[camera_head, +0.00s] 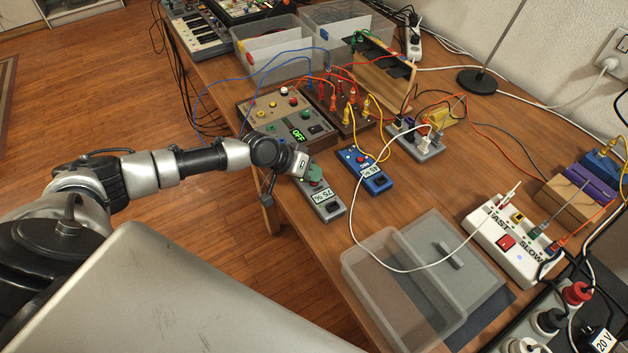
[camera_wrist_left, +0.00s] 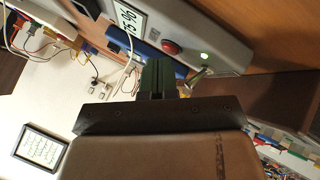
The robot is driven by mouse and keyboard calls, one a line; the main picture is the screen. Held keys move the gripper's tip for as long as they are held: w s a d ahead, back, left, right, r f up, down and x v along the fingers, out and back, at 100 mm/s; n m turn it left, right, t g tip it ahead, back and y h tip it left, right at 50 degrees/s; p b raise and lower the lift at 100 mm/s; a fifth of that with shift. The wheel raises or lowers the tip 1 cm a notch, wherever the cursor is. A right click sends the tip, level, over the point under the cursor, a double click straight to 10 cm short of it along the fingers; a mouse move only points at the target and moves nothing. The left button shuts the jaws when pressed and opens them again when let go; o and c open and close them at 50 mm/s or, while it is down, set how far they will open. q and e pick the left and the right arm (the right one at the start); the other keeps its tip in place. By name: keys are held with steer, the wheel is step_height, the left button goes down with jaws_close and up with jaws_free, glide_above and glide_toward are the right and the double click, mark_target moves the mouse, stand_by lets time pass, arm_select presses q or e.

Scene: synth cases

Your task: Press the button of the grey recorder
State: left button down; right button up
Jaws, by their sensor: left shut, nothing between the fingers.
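The grey recorder (camera_head: 332,211) lies near the table's front edge, with a "75 %" label and a dark switch at its near end. It shows along the top of the left wrist view (camera_wrist_left: 225,45), with its red button (camera_wrist_left: 171,46) and a lit green lamp (camera_wrist_left: 204,56). My left gripper (camera_head: 314,172) is over the recorder's far end, its green fingers shut and empty. In the left wrist view the fingertips (camera_wrist_left: 158,66) are just beside the red button; I cannot tell whether they touch it. My right gripper is not in view.
A blue device (camera_head: 364,171) with a similar label lies right of the recorder. A grey box reading "OFF" (camera_head: 288,116) is behind. A clear bin (camera_head: 390,290) and grey lid (camera_head: 455,262) lie nearer. Loose cables cross the table; a white power strip (camera_head: 510,240) is at right.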

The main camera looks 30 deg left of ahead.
arm_select(q)
steer(key=shift+r+p, duration=0.4)
steer(key=shift+r, duration=0.1)
step_height(320, 180, up, 6)
steer(key=p, duration=0.5)
